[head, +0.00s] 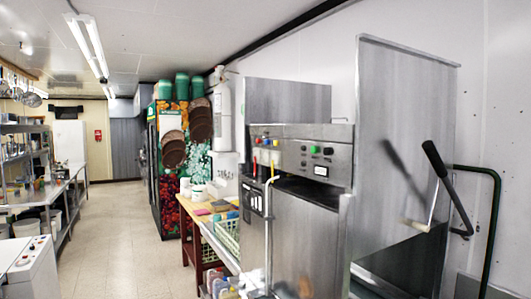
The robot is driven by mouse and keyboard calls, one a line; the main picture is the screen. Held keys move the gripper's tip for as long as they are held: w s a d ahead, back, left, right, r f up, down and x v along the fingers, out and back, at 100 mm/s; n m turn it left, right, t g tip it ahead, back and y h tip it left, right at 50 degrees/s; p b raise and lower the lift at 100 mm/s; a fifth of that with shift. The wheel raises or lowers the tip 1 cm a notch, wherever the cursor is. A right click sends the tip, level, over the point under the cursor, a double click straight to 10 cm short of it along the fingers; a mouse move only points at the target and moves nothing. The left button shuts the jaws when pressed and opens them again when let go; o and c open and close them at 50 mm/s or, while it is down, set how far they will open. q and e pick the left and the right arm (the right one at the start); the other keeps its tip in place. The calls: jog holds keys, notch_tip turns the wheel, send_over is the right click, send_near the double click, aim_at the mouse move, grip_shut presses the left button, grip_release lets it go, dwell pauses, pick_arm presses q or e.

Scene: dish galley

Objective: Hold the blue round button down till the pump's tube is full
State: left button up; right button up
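Neither of my grippers is in view.
A white cabinet (30,270) with small red parts on top stands at the lower left. Steel shelving (40,190) lines the left side. A wooden table (205,212) stands beyond the machine. The tiled floor (130,240) between is clear.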

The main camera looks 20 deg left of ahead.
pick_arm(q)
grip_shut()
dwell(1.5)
